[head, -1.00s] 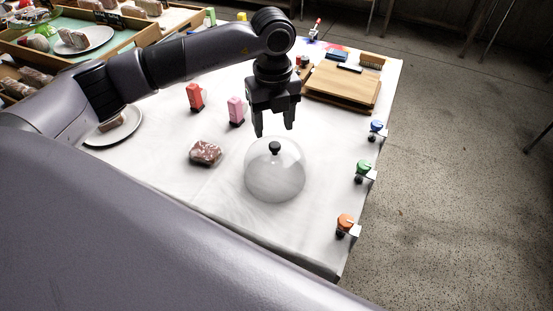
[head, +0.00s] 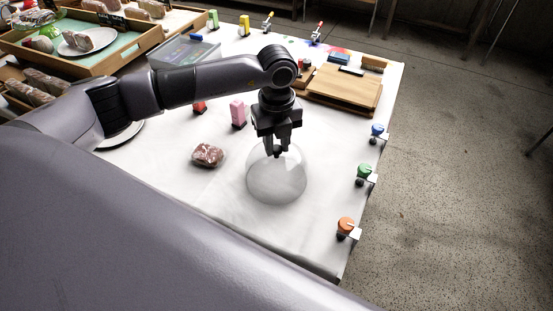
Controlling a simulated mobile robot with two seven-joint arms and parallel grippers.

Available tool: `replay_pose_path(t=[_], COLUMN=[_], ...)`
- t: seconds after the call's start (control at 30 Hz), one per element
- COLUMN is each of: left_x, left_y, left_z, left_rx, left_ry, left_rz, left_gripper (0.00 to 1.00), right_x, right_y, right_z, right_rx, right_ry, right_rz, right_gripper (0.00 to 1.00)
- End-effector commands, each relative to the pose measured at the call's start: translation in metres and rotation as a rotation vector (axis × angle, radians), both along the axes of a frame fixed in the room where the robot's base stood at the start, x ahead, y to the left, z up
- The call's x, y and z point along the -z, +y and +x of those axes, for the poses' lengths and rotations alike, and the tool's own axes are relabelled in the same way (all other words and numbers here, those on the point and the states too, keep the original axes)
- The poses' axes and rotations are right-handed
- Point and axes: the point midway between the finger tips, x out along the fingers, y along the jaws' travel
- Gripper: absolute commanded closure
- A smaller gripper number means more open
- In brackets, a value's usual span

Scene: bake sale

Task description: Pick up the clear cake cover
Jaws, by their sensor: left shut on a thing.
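The clear cake cover (head: 277,184) is a see-through dome with a black knob on top. It stands on the white-covered table (head: 225,225), right of a wrapped brown loaf. My left gripper (head: 278,150) points down over the dome and is shut on its black knob. The fingers hide most of the knob. I cannot tell whether the rim is touching the cloth. My right gripper is not in view.
A wrapped brown loaf (head: 207,155) lies left of the dome. A pink box (head: 238,113) stands behind it. Wooden boards (head: 342,90) lie at the back right. Blue (head: 377,130), green (head: 364,171) and orange (head: 346,225) clamps line the right edge.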

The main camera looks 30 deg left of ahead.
Motion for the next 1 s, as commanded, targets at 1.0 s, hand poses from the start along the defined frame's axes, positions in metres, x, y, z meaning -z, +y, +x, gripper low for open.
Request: replay_pose_path(t=[1.0], left_x=[-0.169], left_y=[0.000], left_z=[0.001], left_rx=[-0.001], left_ry=[-0.005], left_rz=[0.000], left_gripper=[1.00], right_x=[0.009], right_y=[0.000], right_z=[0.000], right_rx=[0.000], right_ry=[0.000], right_rz=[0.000], right_gripper=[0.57])
